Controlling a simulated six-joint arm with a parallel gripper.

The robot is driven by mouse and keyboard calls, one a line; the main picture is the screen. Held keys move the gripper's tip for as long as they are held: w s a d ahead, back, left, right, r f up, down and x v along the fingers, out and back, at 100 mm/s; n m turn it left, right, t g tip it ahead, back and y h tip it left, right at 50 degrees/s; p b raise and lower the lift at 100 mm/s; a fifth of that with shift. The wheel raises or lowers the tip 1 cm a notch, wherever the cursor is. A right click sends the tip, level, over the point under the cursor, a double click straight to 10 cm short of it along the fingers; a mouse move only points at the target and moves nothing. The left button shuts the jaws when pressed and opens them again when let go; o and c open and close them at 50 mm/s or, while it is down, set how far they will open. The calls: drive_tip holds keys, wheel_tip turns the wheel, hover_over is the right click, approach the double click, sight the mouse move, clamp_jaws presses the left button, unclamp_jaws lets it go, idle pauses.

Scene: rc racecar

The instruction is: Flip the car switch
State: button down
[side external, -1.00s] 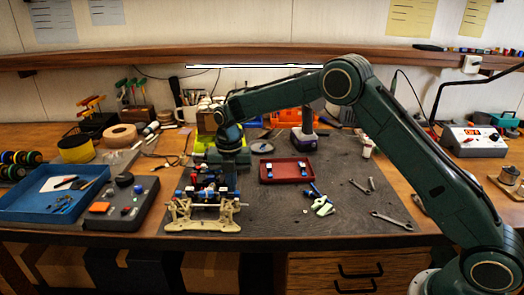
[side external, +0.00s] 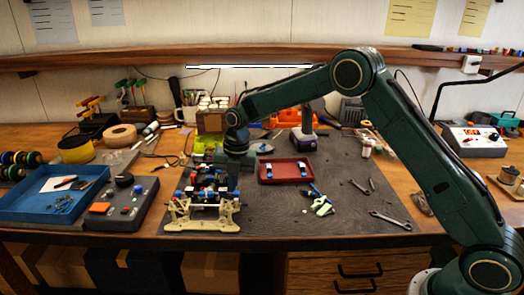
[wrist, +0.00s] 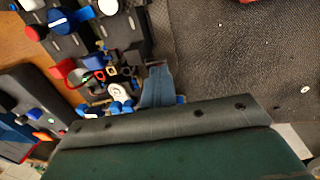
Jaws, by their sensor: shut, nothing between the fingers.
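The car (side external: 203,207) stands on the mat at its front left, with a pale frame and blue, black and red parts on top. In the wrist view the car's parts (wrist: 112,92) fill the upper left, including a white rounded piece, blue pieces and small red and green bits. I cannot tell which small part is the switch. My gripper (wrist: 157,68) is shut and empty, its blue-grey fingers beside the car's parts. In the side view its dark body hangs just behind and right of the car; its fingertips are hidden there. I cannot tell whether they touch the car.
A red tray (side external: 287,180) with blue-and-white parts lies right of my gripper. A grey control box (side external: 125,216) and a blue tray (side external: 28,207) lie left of the car. Wrenches (side external: 392,221) and a drill (side external: 304,140) are on the mat (side external: 350,230), whose front right is mostly clear.

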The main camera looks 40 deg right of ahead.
drive_tip(key=shift+w+a+f, duration=0.35)
drive_tip(key=shift+w+a, duration=0.1)
drive_tip(key=shift+a, duration=0.3)
wheel_tip(320, 180, up, 15)
drive_tip(key=s+d, duration=0.1)
drive_tip(key=d, duration=0.1)
idle(0.6)
drive_tip(key=shift+s, duration=0.1)
